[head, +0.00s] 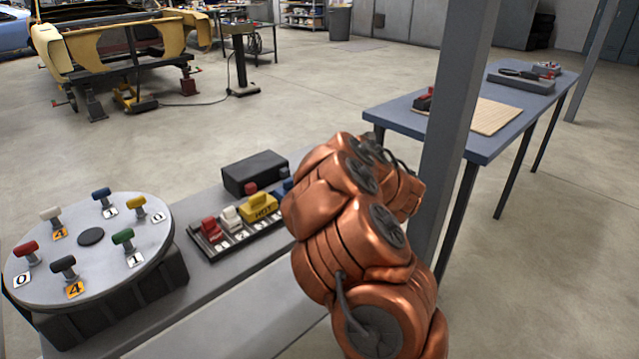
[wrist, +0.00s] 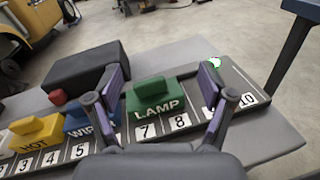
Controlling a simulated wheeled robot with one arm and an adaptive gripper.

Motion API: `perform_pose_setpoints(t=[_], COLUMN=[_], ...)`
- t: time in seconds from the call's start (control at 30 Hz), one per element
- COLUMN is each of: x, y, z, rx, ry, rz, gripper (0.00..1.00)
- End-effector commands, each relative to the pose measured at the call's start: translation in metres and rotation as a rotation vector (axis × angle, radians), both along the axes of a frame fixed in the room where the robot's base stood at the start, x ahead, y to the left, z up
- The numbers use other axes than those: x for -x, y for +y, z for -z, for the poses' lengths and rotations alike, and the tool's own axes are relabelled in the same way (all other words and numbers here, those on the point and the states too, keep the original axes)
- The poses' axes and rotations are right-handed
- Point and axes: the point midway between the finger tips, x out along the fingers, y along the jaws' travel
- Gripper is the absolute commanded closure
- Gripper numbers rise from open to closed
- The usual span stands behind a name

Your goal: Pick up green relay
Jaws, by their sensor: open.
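The green relay (wrist: 153,98), a block with a raised top grip and the word LAMP, sits in the numbered rack (wrist: 85,150) in the wrist view, by slots 7 and 8. My gripper (wrist: 173,80) is open, with one finger on the left of the green relay and the other on its right. I cannot tell whether either finger touches it. In the head view the rack (head: 215,252) shows partly, and my copper arm hides the green relay and my gripper.
Left of the green relay sit a blue relay (wrist: 90,122) and a yellow HOT relay (wrist: 38,132). A black box (wrist: 85,68) stands behind the rack. A small white-green piece (wrist: 215,63) is behind the right finger. A round dial with levers (head: 90,270) stands left.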

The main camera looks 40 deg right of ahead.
Motion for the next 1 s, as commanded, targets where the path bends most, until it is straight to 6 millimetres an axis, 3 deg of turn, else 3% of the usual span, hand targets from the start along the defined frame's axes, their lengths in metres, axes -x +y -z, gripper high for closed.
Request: perform_pose_setpoints(t=[0.03, 0.1, 0.23, 0.37, 1.0], x=[0.005, 0.010, 0.017, 0.017, -0.030], y=[0.001, 0.007, 0.016, 0.022, 0.016], z=[0.016, 0.028, 0.041, 0.044, 0.048], rx=[0.037, 0.083, 0.144, 0.170, 0.171], ry=[-0.004, -0.016, -0.039, -0.056, -0.057], rz=[-0.043, -0.102, -0.173, -0.207, -0.212], gripper=[0.19, 0.19, 0.19, 0.19, 0.19])
